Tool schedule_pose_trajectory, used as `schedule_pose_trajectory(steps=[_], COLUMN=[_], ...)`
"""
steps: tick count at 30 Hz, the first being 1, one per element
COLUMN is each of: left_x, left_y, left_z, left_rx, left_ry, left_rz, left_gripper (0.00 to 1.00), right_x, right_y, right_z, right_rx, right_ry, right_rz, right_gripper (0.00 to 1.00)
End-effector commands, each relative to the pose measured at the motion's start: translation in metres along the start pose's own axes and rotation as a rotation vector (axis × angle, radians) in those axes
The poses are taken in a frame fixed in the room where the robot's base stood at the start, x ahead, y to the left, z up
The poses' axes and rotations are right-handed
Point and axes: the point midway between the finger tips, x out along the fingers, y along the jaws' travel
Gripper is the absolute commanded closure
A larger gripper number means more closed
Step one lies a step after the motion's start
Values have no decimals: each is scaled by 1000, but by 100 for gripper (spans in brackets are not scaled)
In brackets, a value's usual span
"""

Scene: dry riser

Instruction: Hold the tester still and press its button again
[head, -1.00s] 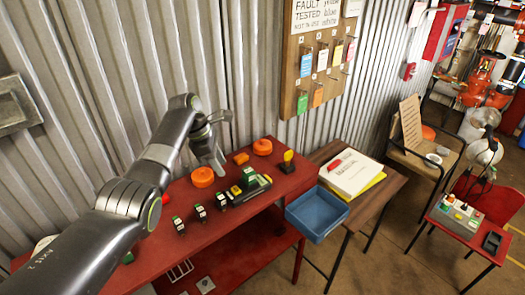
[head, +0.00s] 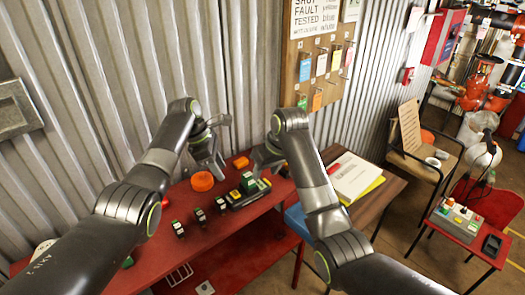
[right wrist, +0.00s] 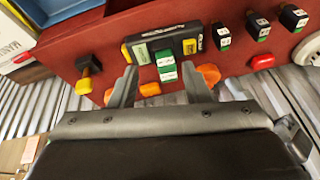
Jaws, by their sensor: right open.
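The tester (head: 249,192) is a dark block with yellow ends, lying on the red table (head: 155,262). In the right wrist view the tester (right wrist: 165,42) shows a pale display and a dark button area. A green-and-white block (right wrist: 166,70) sits at its near edge, between my right fingertips in the picture. My right gripper (head: 264,158) is open and above the tester's far side; it also shows in the right wrist view (right wrist: 159,75). I cannot tell whether it touches anything. My left gripper (head: 218,145) is open and empty, above the table left of the tester.
Several small green-white-black blocks (head: 200,217) stand left of the tester. Orange caps (head: 202,181) lie behind it. A blue bin (head: 297,220) is partly hidden by my right arm. A manual (head: 352,175) lies on the brown table. The corrugated wall (head: 90,100) is close behind.

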Motion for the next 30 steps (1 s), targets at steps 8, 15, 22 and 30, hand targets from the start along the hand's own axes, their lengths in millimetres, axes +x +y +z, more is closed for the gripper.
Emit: schedule_pose_trajectory(steps=[8, 15, 22, 30], left_x=[0, 0, 0, 0], left_y=[0, 0, 0, 0], left_z=[0, 0, 0, 0], left_rx=[0, 0, 0, 0], left_ry=[0, 0, 0, 0], left_rz=[0, 0, 0, 0], left_gripper=[64, 64, 64, 64], right_x=[-57, -34, 11, 56], right_y=[-15, -15, -13, -10], right_z=[-27, -28, -30, -31], right_rx=[-124, -129, -128, -128], right_ry=[37, 33, 33, 34], right_rz=[47, 49, 49, 50], right_gripper=[56, 56, 56, 56])
